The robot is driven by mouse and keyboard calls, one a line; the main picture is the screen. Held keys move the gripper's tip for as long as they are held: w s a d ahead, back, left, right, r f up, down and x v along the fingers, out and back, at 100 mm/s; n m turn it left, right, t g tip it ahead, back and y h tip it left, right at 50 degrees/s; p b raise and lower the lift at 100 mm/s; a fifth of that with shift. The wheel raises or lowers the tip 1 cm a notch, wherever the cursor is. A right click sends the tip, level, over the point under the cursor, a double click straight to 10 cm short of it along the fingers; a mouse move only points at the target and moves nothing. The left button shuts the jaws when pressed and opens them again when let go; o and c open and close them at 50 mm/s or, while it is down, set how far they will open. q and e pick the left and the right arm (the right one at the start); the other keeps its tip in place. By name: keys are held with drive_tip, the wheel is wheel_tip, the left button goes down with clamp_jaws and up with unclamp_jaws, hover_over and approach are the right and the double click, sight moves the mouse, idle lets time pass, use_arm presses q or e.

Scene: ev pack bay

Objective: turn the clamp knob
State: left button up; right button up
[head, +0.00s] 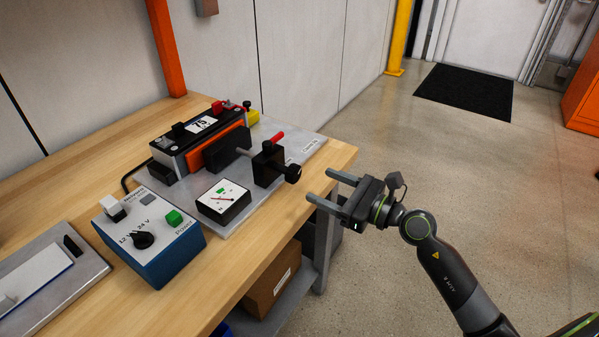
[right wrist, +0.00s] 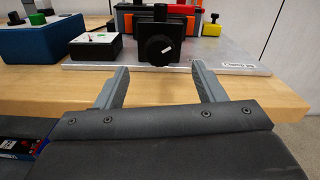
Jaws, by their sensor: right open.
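The clamp knob (head: 293,173) is a black round knob on the front of the black clamp block (head: 266,166), which stands on a grey plate (head: 318,142) on the bench. In the right wrist view the knob (right wrist: 158,48) faces me with a small white mark, just beyond and between the fingers. My right gripper (head: 320,187) is open and empty, off the bench's front edge and apart from the knob. My left gripper is not in view.
A gauge box (head: 224,202) sits left of the clamp, and a blue power box (head: 150,240) further left. A black battery (head: 200,135) with an orange block is behind. A cardboard box (head: 272,287) is under the bench.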

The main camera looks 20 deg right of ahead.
sight(297, 175)
drive_tip(key=x, duration=0.7)
drive_tip(key=shift+w+a, duration=0.1)
drive_tip(key=shift+w, duration=0.05)
drive_tip(key=c, duration=1)
